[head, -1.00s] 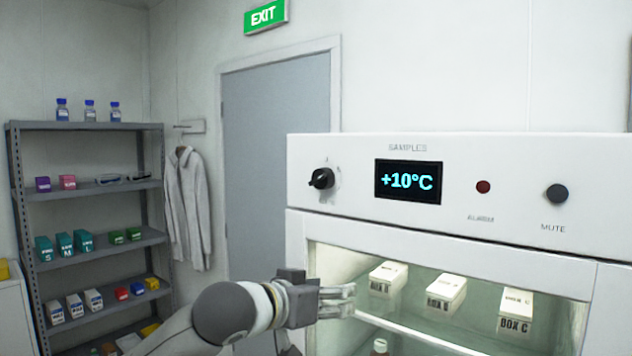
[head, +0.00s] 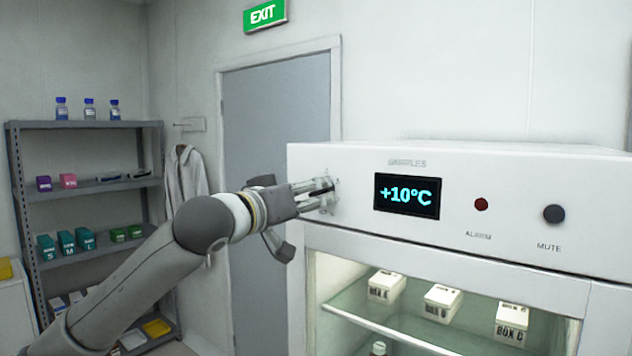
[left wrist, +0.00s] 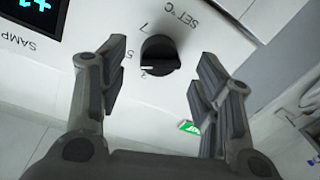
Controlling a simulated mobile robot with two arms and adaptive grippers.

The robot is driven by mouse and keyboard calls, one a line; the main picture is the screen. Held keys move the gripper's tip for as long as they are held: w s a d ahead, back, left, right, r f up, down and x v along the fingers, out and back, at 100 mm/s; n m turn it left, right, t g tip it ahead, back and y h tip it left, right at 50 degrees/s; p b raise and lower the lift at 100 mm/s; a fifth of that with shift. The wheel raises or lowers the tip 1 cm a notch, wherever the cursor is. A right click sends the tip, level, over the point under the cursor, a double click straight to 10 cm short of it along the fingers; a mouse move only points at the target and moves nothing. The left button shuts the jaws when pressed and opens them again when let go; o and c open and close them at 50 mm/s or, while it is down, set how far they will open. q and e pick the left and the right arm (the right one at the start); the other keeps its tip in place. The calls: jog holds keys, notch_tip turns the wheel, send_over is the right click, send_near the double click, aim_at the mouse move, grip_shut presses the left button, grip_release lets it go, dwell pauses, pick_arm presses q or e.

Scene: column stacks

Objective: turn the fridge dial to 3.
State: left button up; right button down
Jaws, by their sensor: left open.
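The black fridge dial (left wrist: 160,56) sits on the white fridge panel, with SET °C and the numbers 7 and 5 printed around it in the left wrist view; a further mark is partly covered. A pale pointer line shows on the dial. My left gripper (head: 318,194) is at the dial in the head view and largely hides it. In the left wrist view my left gripper (left wrist: 160,85) is open, one finger on each side of the dial, apart from it. The display (head: 407,196) reads +10°C. My right gripper is not in view.
On the panel, a red alarm lamp (head: 481,204) and a dark mute button (head: 554,214) are right of the display. Below, the lit fridge compartment holds white boxes (head: 443,301). A shelf rack (head: 85,126) and a grey door (head: 270,130) stand left and behind.

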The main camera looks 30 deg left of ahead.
aim_at(317, 193)
pick_arm(q)
jog(key=shift+w+p, duration=0.45)
jog(key=shift+w, duration=1.05)
jog(key=shift+c, duration=0.3)
jog(key=c, duration=1)
